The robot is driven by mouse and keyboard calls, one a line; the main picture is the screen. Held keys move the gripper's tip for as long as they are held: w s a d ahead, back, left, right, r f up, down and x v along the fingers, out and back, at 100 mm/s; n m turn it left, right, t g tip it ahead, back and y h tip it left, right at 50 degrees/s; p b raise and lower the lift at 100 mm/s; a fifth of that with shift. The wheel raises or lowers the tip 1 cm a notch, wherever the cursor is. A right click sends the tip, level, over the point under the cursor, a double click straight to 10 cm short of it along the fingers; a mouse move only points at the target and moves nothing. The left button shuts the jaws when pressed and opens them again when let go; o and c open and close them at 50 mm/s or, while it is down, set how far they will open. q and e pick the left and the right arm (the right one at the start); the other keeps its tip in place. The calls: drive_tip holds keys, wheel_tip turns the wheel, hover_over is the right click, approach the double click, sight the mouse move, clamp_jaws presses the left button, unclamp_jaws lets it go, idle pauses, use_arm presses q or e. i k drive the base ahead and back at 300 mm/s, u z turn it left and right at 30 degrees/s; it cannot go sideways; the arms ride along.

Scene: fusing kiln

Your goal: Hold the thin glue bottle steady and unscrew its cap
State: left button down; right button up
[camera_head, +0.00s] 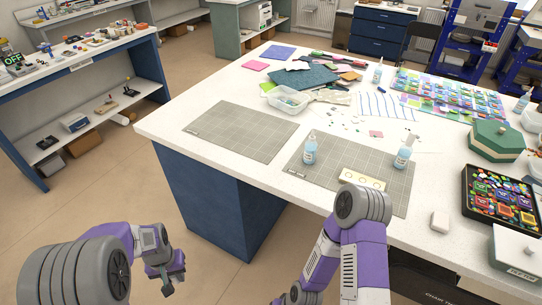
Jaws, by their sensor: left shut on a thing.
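A small bottle with pale blue liquid and a narrow white top (310,148) stands upright on the right-hand grid mat. A second, similar bottle (404,152) stands at that mat's right edge, and its top looks bent to one side. I cannot tell which is the thin glue bottle. My left gripper (172,284) is low at the lower left, over the floor and apart from the table and bottles. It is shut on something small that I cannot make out. My right arm is folded in front of the table, and its gripper is not visible.
The white table holds two grey grid mats (240,133) and a pale strip with round holes (363,179) near my right arm. A clear tub (288,100), glass sheets and more bottles (377,73) lie farther back. A green box (495,140) and black tray (468,205) stand right.

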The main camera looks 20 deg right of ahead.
sight(311, 145)
drive_tip(key=u, duration=1.05)
drive_tip(key=i, duration=0.85)
drive_tip(key=z, duration=3.55)
